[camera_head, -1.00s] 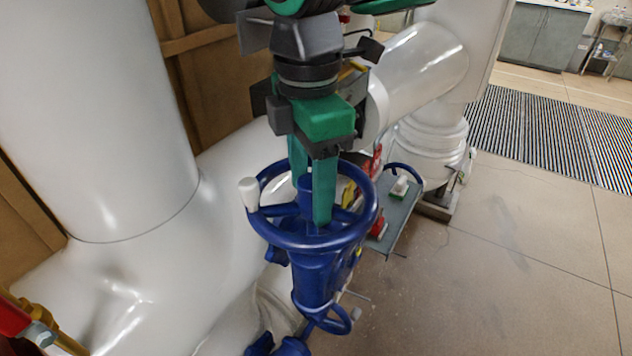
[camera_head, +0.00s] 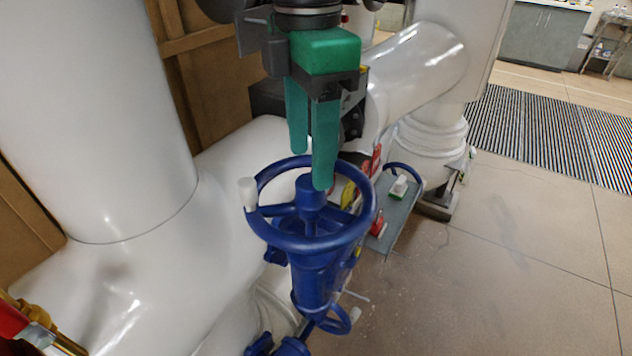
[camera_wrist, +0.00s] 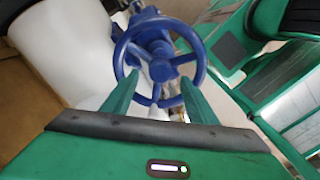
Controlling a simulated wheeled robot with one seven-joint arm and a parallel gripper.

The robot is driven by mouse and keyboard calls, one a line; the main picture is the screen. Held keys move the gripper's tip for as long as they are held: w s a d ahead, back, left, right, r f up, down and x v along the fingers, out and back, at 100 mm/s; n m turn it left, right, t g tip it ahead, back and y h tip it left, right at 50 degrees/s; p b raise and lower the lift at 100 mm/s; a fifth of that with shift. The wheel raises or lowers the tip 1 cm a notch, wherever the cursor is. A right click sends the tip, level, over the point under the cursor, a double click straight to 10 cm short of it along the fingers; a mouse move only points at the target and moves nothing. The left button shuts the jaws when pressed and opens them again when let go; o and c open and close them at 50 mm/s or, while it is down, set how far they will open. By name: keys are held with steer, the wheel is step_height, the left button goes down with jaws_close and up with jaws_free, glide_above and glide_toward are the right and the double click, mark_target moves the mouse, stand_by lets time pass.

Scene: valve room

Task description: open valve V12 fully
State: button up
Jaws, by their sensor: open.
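A blue handwheel valve (camera_head: 335,243) with a white knob (camera_head: 248,193) on its left rim stands in the middle of the head view. I see no tag reading V12 on it. My gripper (camera_head: 310,170), with green fingers, is above the wheel's hub, pointing down. The fingers are apart and hold nothing. The nearer fingertip overlaps the hub in the picture; I cannot tell whether it touches. In the wrist view the blue wheel (camera_wrist: 194,43) shows beyond my two fingers (camera_wrist: 155,90), which frame its lower part.
Large white pipes (camera_head: 90,120) fill the left and back. A grey tray (camera_head: 405,212) with small red and green items is right of the valve, beside another blue wheel rim (camera_head: 410,170). The floor (camera_head: 500,250) at right is clear, with a striped mat (camera_head: 550,130) behind.

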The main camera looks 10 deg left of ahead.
steer(key=m, duration=0.6)
steer(key=shift+m, duration=0.4)
steer(key=m, duration=0.7)
steer(key=shift+m, duration=0.3)
steer(key=m, duration=1.4)
